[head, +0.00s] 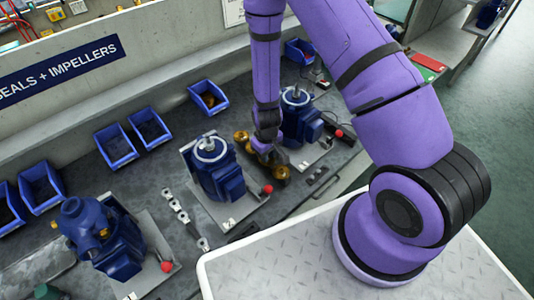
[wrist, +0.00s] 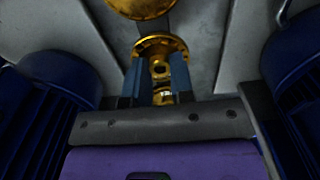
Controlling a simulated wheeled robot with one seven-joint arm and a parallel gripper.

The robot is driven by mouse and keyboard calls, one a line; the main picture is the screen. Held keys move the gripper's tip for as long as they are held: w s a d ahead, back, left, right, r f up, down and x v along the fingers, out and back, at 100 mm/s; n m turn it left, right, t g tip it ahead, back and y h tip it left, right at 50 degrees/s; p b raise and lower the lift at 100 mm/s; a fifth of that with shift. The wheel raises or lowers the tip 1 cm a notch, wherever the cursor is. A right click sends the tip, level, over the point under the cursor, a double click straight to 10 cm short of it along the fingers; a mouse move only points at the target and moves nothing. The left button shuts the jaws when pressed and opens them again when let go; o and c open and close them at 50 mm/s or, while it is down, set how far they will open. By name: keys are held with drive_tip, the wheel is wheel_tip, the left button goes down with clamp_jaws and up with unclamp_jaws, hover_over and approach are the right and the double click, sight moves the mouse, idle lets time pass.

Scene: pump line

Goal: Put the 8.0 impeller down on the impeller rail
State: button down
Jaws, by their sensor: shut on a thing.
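My gripper (wrist: 158,85) is shut on a brass-gold impeller (wrist: 160,45), whose round flange and hub show between the two blue-grey fingers in the wrist view. A second gold disc (wrist: 142,6) lies just beyond it, cut by the top edge. In the head view my gripper (head: 268,152) is low between two blue pumps, with gold parts beside it at the left (head: 242,138) and lower right (head: 280,173). No size marking is legible. The arm and gripper cover much of this spot, so I cannot make out the impeller rail or whether the held impeller touches anything.
Blue pumps stand close on both sides, left (head: 214,170) and right (head: 298,118); they also flank the fingers in the wrist view (wrist: 50,85). Blue bins (head: 117,145) line the back. A strip of small metal parts (head: 182,215) lies left. Another pump (head: 100,235) stands front left.

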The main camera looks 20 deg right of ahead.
drive_tip(key=c, duration=0.9)
unclamp_jaws()
wheel_tip(320, 180, up, 9)
idle(0.8)
idle(0.3)
